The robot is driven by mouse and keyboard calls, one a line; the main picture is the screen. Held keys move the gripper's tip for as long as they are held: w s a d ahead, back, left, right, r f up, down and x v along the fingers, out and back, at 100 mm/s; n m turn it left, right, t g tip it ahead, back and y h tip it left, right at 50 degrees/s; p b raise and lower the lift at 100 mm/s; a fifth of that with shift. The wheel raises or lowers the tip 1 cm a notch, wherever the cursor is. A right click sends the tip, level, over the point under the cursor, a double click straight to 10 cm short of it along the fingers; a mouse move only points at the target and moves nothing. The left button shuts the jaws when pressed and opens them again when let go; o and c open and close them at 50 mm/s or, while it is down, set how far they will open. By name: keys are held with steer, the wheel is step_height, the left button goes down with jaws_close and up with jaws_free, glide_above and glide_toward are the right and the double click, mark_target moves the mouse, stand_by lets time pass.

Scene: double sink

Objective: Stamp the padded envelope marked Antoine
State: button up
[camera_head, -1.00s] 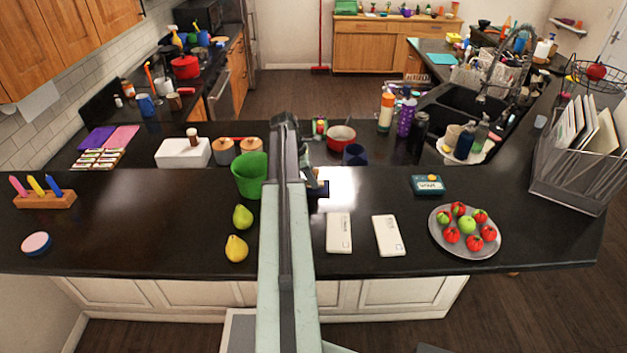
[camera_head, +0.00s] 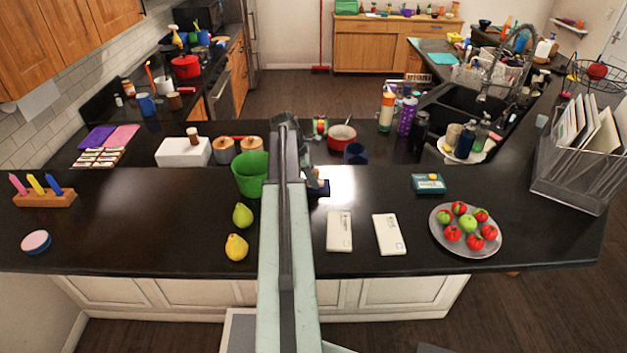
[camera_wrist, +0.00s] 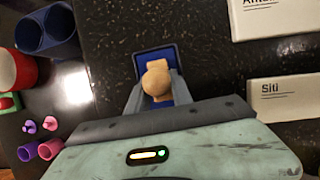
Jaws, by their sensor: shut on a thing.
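My gripper (camera_wrist: 158,94) is shut on a stamp with a round wooden knob (camera_wrist: 157,78). It holds the stamp over a blue ink pad (camera_wrist: 155,58); whether they touch I cannot tell. In the head view my gripper (camera_head: 312,180) is at the ink pad (camera_head: 319,189), mostly behind my arm. The white envelope marked Antoine (camera_wrist: 280,22) is cut off at the wrist view's upper right; it appears to be the right-hand envelope (camera_head: 389,235) in the head view. The envelope marked Siti (camera_wrist: 285,97) lies beside it, to the left in the head view (camera_head: 340,231).
A green cup (camera_head: 250,175) and two pears (camera_head: 237,247) stand left of my arm. A teal box (camera_head: 428,183), tomato plate (camera_head: 438,238) and wire rack (camera_head: 572,190) are to the right.

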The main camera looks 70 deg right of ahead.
mark_target(317, 169)
stand_by(0.4)
step_height(317, 169, up, 7)
steer(key=p, duration=0.7)
steer(key=shift+a, duration=0.15)
steer(key=s+a, duration=0.3)
steer(key=a, duration=0.7)
steer(key=shift+s+r, duration=0.15)
steer(key=shift+s, duration=0.2)
